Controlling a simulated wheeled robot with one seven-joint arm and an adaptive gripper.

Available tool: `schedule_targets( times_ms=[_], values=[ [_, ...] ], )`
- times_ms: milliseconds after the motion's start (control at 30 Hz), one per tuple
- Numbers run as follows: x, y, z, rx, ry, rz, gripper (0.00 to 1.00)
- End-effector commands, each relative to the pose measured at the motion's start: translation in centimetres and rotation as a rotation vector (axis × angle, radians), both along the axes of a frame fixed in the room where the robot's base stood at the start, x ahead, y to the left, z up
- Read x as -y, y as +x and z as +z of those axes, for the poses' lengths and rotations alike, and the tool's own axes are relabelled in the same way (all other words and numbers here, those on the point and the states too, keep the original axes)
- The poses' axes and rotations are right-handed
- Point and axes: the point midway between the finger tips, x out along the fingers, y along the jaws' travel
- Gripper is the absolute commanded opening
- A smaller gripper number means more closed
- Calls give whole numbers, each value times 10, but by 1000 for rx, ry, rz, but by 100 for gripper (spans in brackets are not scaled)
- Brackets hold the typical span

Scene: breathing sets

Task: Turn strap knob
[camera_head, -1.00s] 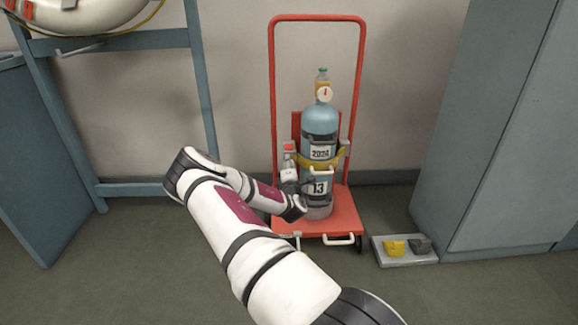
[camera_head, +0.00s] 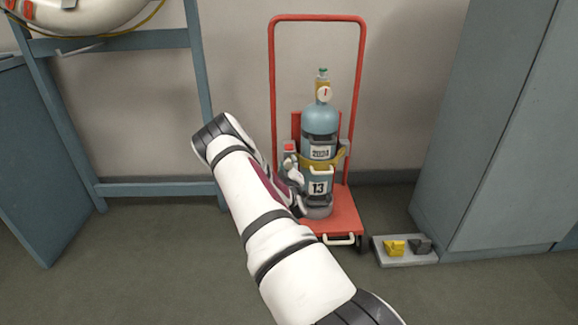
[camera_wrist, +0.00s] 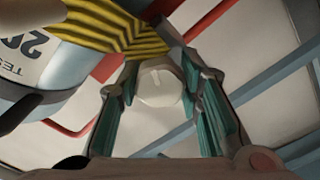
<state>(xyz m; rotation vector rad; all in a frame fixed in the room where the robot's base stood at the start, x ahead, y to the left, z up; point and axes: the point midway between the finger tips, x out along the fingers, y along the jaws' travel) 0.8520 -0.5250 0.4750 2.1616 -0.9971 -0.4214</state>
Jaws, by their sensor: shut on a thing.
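The strap knob (camera_wrist: 160,84) is a pale, faceted knob with a ridge across its face. In the wrist view it sits between the two fingers of my gripper (camera_wrist: 162,88), which is shut on it. The yellow strap (camera_head: 336,161) goes around the blue gas cylinder (camera_head: 320,118); in the wrist view the strap (camera_wrist: 115,30) shows dark stripes. The cylinder stands upright on a red trolley (camera_head: 345,212). In the head view my gripper (camera_head: 293,178) is at the strap's left side, and my arm partly hides it; I cannot make out the knob there.
A small red-topped fitting (camera_head: 289,148) is left of the cylinder. A grey tray (camera_head: 404,258) with a yellow block (camera_head: 394,247) and a dark block (camera_head: 420,245) lies right of the trolley. A grey cabinet (camera_head: 500,140) stands at the right, a blue frame (camera_head: 203,90) at the left.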

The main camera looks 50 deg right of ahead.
Motion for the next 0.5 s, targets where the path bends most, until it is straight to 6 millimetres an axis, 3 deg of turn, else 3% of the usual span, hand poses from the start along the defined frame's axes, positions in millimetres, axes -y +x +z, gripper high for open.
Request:
schedule_targets(
  times_ms=[500],
  values=[
    [0,0,-1,373,322,-1,5]
  ],
)
